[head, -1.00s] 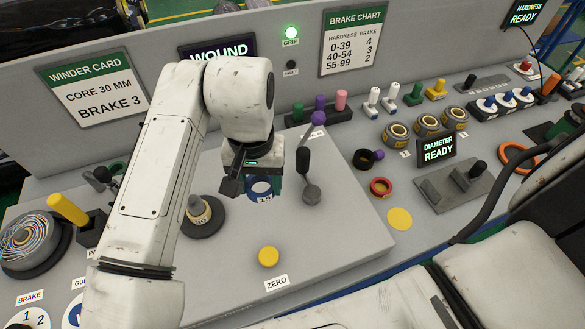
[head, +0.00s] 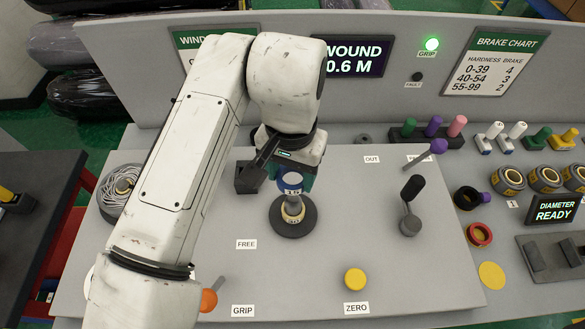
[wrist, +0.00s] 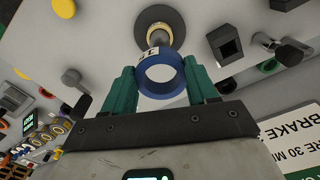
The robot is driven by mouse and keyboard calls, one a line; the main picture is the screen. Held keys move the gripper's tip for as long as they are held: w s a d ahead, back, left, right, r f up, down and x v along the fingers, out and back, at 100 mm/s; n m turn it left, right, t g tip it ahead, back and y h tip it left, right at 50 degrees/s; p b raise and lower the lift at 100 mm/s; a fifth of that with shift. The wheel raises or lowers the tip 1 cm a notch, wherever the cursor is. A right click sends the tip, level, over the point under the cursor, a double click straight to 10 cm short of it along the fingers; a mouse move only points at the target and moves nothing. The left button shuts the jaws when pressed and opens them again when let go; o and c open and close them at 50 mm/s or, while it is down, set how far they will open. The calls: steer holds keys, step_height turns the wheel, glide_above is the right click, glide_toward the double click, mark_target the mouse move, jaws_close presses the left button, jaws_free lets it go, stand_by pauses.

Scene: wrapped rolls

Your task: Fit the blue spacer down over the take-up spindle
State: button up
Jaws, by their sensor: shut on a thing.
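The blue spacer (head: 291,182), a short ring labelled 15, is held in my gripper (head: 290,178). Its green fingers are shut on the spacer's sides; in the wrist view they flank the spacer (wrist: 160,77). The take-up spindle (head: 293,201) stands on a round dark base (head: 293,222), with a pale marked ring (head: 293,214) low around it. The spacer is at the spindle's top in the head view. In the wrist view the spindle (wrist: 157,36) shows beyond the spacer's rim, and none shows through its hole. Exact alignment is unclear.
A black lever (head: 411,205) stands right of the spindle, and a yellow button (head: 355,279) lies in front. A dark square holder (head: 249,177) and a coil reel (head: 121,186) are to the left. The bench top around the spindle base is clear.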

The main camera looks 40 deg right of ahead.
mark_target(292, 202)
steer(key=shift+f+b, duration=2.05)
steer(key=shift+f, duration=0.85)
steer(key=shift+s+f+b, duration=0.1)
steer(key=shift+f+b, duration=1.7)
steer(key=shift+f, duration=1)
steer(key=o, duration=1.1)
step_height(292, 202, up, 11)
steer(key=shift+f, duration=0.1)
